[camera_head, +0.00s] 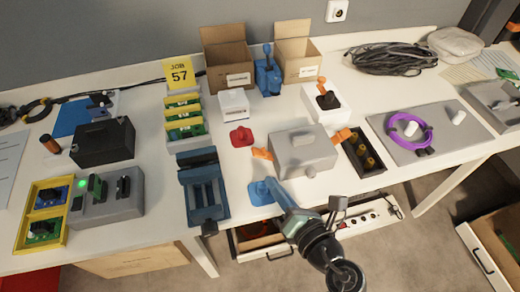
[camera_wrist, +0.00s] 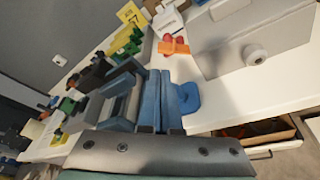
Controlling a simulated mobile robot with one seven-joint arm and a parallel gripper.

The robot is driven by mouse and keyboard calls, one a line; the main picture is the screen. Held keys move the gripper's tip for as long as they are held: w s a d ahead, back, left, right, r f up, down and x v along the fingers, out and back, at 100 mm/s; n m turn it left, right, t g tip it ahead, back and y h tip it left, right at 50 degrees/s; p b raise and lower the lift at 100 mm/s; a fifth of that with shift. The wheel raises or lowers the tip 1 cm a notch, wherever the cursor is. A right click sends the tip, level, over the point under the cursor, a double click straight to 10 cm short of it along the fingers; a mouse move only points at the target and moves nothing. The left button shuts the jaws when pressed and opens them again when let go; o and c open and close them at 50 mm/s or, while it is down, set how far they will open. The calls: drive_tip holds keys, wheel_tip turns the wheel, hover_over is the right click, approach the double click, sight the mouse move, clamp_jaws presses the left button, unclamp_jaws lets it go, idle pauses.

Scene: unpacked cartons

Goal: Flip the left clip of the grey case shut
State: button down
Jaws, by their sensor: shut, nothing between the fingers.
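The grey case (camera_head: 303,152) stands lid down near the table's front edge, and in the wrist view (camera_wrist: 250,45) it is at the upper right. Its orange left clip (camera_head: 262,154) sticks outward from the left side, open; it also shows in the wrist view (camera_wrist: 174,46). The orange right clip (camera_head: 341,136) sticks out on the other side. My gripper (camera_head: 272,184) has blue fingers, shut and empty, in front of the case and toward its left corner. In the wrist view the fingertips (camera_wrist: 160,72) are apart from the left clip.
A blue flat-based object (camera_head: 258,192) lies beside my fingers. A blue vise (camera_head: 203,185) stands left, a red piece (camera_head: 241,137) behind the left clip. A dark tray (camera_head: 361,153) is close to the case's right side. An open drawer (camera_head: 262,238) is below the front edge.

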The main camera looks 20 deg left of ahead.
sight(267, 155)
drive_tip(key=shift+s+f, duration=0.15)
drive_tip(key=shift+f, duration=0.15)
drive_tip(key=b+x, duration=0.1)
drive_tip(key=x, duration=0.9)
drive_tip(key=shift+d+r+m+p, duration=0.15)
drive_tip(key=shift+r+m+p, duration=0.2)
drive_tip(key=shift+m+p, duration=0.05)
idle(0.5)
drive_tip(key=shift+w+d+r+m+g+y+p, duration=0.15)
drive_tip(key=shift+r+m+y+p, duration=0.2)
drive_tip(key=shift+m+p, duration=0.2)
drive_tip(key=shift+w+d+r+m+g+y+p, duration=0.15)
drive_tip(key=shift+w+d+r+m+y+p, duration=0.15)
drive_tip(key=shift+m+p, duration=0.2)
drive_tip(key=m, duration=0.1)
drive_tip(key=m+y, duration=0.1)
drive_tip(key=d+m, duration=0.1)
drive_tip(key=shift+w+d+r+m+y, duration=0.1)
drive_tip(key=shift+w+r+m+y, duration=0.15)
drive_tip(key=shift+w+r+m, duration=0.1)
drive_tip(key=shift+s+p, duration=0.15)
drive_tip(key=shift+p, duration=0.15)
